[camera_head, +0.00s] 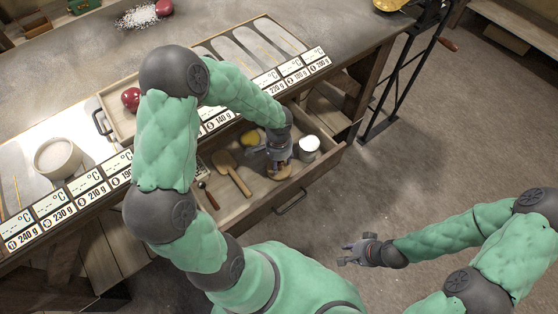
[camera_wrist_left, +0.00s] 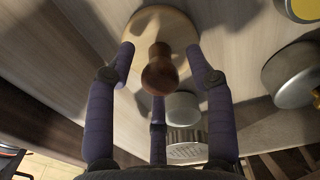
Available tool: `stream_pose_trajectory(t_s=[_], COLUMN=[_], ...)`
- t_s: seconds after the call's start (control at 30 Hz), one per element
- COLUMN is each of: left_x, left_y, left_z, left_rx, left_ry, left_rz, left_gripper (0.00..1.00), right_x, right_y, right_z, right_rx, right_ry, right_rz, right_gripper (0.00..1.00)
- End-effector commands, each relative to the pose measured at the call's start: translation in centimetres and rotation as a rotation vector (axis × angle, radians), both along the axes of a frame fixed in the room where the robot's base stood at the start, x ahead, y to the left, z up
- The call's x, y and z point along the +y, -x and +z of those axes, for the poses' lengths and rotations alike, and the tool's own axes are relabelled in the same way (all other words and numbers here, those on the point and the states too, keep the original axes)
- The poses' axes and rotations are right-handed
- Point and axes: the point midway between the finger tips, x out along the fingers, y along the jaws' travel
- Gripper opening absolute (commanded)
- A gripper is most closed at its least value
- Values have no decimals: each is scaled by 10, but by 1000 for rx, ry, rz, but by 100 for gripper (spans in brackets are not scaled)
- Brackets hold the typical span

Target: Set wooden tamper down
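The wooden tamper, with a pale round base (camera_wrist_left: 160,22) and a darker brown knob handle (camera_wrist_left: 160,72), is in the open drawer, its handle toward my left wrist camera. In the head view it shows partly (camera_head: 280,172) below my left gripper (camera_head: 279,155). In the left wrist view the three fingers of my left gripper (camera_wrist_left: 160,75) stand spread around the handle, with gaps to it; the fingertips lie close to the base's edge. I cannot tell whether they touch the base. My right gripper (camera_head: 352,254) is open and empty above the floor, right of the drawer.
The drawer (camera_head: 240,207) also holds a wooden paddle (camera_head: 236,175), a dark spoon (camera_head: 208,195), a yellow item (camera_head: 250,138) and a metal container with white contents (camera_head: 308,146). The counter (camera_head: 90,60) with number cards lies above. A bowl (camera_head: 57,157) stands at left. The floor at right is clear.

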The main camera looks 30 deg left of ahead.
Motion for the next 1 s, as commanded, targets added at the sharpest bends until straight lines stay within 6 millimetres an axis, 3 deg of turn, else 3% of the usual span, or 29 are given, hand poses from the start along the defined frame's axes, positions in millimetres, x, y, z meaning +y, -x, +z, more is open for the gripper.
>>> stream_pose_trajectory(t_s=[0.37,0.8,1.0], left_x=[0,0,1], left_y=[0,0,0], left_z=[5,88,114], left_rx=[0,-3,-2], left_ry=[0,-1,0], left_rz=[0,0,0], left_gripper=[55,55,55], right_x=[0,0,0], right_y=[0,0,0], right_z=[5,42,52], right_rx=[0,0,0], right_ry=[0,0,0], right_rz=[0,0,0], right_gripper=[27,27,27])
